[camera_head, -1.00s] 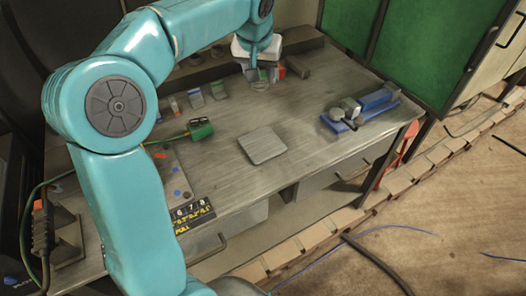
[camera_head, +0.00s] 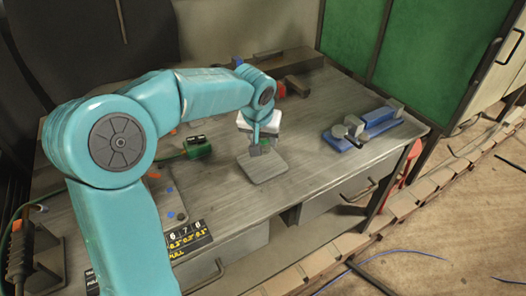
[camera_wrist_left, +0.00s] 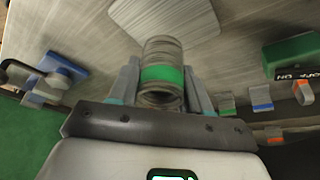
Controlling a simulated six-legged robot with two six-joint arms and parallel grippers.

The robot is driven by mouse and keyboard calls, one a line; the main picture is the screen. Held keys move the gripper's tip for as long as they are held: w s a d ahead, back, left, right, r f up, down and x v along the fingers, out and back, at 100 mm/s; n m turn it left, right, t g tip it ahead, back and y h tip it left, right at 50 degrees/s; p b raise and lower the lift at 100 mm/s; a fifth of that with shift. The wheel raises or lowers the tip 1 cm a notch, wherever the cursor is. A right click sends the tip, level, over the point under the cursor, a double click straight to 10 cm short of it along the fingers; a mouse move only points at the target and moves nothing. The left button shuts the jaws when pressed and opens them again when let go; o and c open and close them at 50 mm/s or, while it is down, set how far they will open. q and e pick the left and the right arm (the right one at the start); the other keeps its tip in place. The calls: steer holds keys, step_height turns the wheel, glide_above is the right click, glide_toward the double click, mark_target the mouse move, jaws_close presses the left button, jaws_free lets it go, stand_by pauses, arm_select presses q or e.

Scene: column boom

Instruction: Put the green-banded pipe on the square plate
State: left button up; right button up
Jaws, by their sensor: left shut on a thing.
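My left gripper (camera_head: 262,148) is shut on the green-banded pipe, a dark ribbed cylinder with a bright green band. The pipe (camera_wrist_left: 162,76) sits between the two fingers in the left wrist view; in the head view it is mostly hidden by the gripper. The grey square plate (camera_head: 264,171) lies on the workbench, with the gripper at its far edge. The plate (camera_wrist_left: 166,14) also shows at the top of the left wrist view, just beyond the pipe. I cannot tell whether the pipe touches it. My right gripper is not in view.
A blue vise (camera_head: 362,127) stands right of the plate on the workbench (camera_head: 318,120). A green box (camera_head: 197,147) lies to the left. Blue-banded (camera_wrist_left: 262,99) and orange-banded (camera_wrist_left: 301,92) pieces show in the wrist view. The bench between plate and vise is clear.

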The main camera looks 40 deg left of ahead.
arm_select(q)
step_height(320, 180, down, 4)
steer(key=shift+s+r, duration=0.15)
steer(key=shift+f, duration=0.35)
steer(key=shift+r, duration=0.1)
steer(key=shift+b, duration=0.4)
steer(key=o, duration=1.2)
steer(key=shift+f, duration=0.25)
steer(key=shift+r, duration=0.1)
